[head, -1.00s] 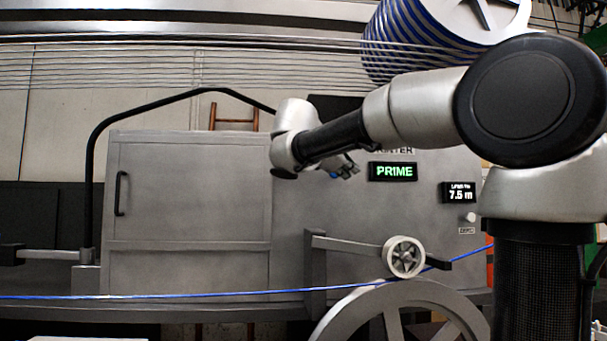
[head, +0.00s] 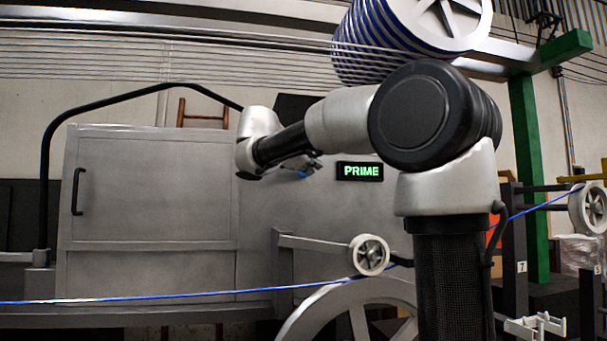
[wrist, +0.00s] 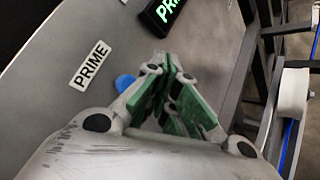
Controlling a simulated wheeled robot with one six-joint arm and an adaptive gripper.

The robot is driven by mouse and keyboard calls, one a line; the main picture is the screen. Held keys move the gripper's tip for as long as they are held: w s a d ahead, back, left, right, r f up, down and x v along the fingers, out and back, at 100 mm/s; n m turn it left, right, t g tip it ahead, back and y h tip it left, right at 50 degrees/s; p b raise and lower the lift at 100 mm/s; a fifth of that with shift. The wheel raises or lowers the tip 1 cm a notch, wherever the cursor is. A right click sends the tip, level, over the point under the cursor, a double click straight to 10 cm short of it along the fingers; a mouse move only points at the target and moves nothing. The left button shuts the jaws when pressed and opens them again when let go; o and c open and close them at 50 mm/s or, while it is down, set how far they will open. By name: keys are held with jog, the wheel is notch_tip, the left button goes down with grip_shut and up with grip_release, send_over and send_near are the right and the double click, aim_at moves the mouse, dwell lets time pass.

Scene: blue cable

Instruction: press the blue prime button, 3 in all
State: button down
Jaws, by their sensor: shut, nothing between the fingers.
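The blue prime button (wrist: 124,82) is a small blue disc on the grey panel in the wrist view, beside a white PRIME label (wrist: 90,65). My gripper (wrist: 160,60) is shut and empty, its fingertips just right of the button in that view and partly over the panel. I cannot tell whether they touch the panel. In the head view my gripper (head: 314,164) is in front of the grey machine, left of the lit green PRIME display (head: 360,171). That display also shows at the top of the wrist view (wrist: 163,14).
A blue cable (head: 150,297) runs across the front of the machine, past a small pulley (head: 370,254) and a large wheel. A grey cabinet door (head: 155,190) is left of my gripper. A green post (head: 525,170) and racks stand at the right.

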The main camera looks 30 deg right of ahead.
jog(key=shift+w+d, duration=0.25)
jog(key=shift+w, duration=0.6)
jog(key=shift+w+d, duration=0.25)
jog(key=shift+w, duration=0.55)
jog(key=shift+w, duration=0.15)
jog(key=shift+w+d, duration=0.1)
jog(key=shift+w, duration=0.15)
jog(key=shift+w+d, duration=0.25)
jog(key=shift+w, duration=0.55)
dwell(1.0)
dwell(0.3)
jog(key=shift+s+a, duration=0.2)
jog(key=shift+s, duration=0.4)
jog(key=shift+s+a, duration=0.15)
jog(key=shift+s, duration=0.45)
jog(key=shift+s+a, duration=0.25)
jog(key=shift+s, duration=0.55)
jog(key=shift+s+a, duration=0.2)
jog(key=shift+s, duration=0.6)
jog(key=shift+s+a, duration=0.25)
jog(key=shift+s, duration=0.55)
